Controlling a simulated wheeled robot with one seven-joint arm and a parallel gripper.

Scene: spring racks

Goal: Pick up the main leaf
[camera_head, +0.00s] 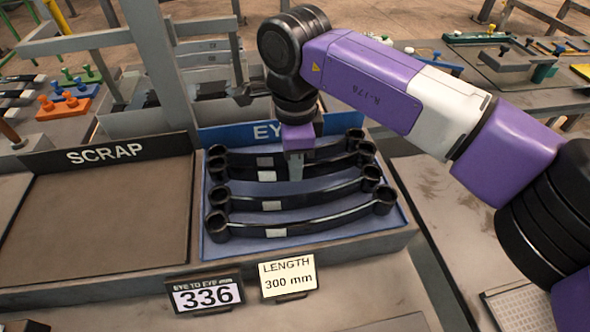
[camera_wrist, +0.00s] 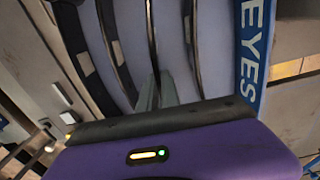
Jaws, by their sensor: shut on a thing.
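Several dark curved leaf springs with an eye at each end and a pale label lie side by side in the blue tray (camera_head: 216,248). My gripper (camera_head: 295,172) points down and is shut on the leaf second from the back (camera_head: 330,168), near its middle. In the wrist view my gripper (camera_wrist: 157,90) closes on this leaf (camera_wrist: 151,40). The held leaf sits close to the rearmost leaf (camera_head: 240,160); I cannot tell whether it is clear of the tray. Two more leaves, the third (camera_head: 320,194) and the front one (camera_head: 325,220), lie nearer the front.
The SCRAP tray (camera_head: 100,220) on the left is empty. The EYES sign (camera_head: 230,134) stands behind the blue tray. A 336 display (camera_head: 205,295) and a LENGTH 300 mm card (camera_head: 288,277) stand in front. Grey rack posts (camera_head: 165,60) rise behind to the left.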

